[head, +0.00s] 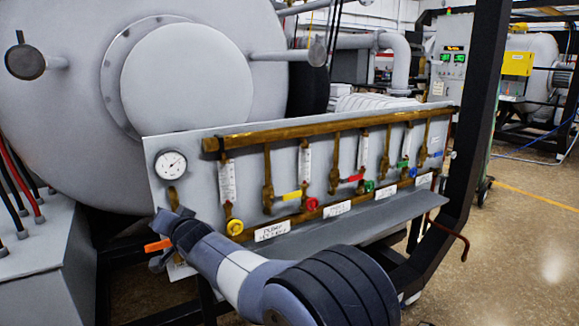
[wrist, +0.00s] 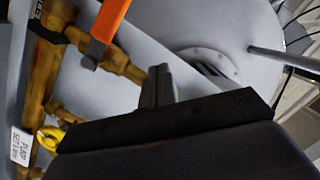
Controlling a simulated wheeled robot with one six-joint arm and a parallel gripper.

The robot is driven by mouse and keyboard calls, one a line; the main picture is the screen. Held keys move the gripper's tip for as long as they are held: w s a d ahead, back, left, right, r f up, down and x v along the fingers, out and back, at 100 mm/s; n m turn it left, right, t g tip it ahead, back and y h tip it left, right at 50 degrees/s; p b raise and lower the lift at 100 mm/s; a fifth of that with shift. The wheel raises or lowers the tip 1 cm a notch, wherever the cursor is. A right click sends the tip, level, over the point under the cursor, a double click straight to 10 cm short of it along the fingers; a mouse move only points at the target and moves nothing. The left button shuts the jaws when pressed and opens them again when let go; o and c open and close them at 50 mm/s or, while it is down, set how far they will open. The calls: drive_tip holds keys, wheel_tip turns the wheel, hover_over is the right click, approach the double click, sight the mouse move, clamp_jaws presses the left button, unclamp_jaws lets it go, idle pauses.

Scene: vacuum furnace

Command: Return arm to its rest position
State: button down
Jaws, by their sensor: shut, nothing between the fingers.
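My arm reaches from the lower right of the head view to the left end of the valve panel (head: 190,150). My gripper (head: 172,222) is at its end, in front of the panel's lower left corner and below the round gauge (head: 171,163). An orange lever (head: 158,245) shows just left of my gripper. In the wrist view my gripper (wrist: 159,75) is shut and empty. The orange lever (wrist: 110,18) is above and left of the fingertips there, with a visible gap. Parts of the gripper are hidden by the arm in the head view.
Brass pipes (head: 330,129) with coloured valve handles run along the panel. A yellow round handle (head: 235,227) is close right of my gripper and also shows in the wrist view (wrist: 50,138). A black frame post (head: 482,110) stands right. Open floor (head: 530,240) lies beyond.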

drive_tip(key=shift+w+d+f+m+y+p, duration=0.1)
drive_tip(key=shift+w+d+m+y+p, duration=0.2)
drive_tip(key=shift+d+m+p, duration=0.65)
drive_tip(key=shift+w+d+f+m+y+p, duration=0.15)
drive_tip(key=shift+d+m+y+p, duration=0.4)
drive_tip(key=shift+m+p, duration=0.8)
drive_tip(key=shift+w+d+r+m+y+p, duration=0.1)
drive_tip(key=shift+w+d+m+y+p, duration=0.15)
drive_tip(key=shift+d+m+p, duration=0.7)
drive_tip(key=shift+a+f+m, duration=0.1)
drive_tip(key=shift+m, duration=0.15)
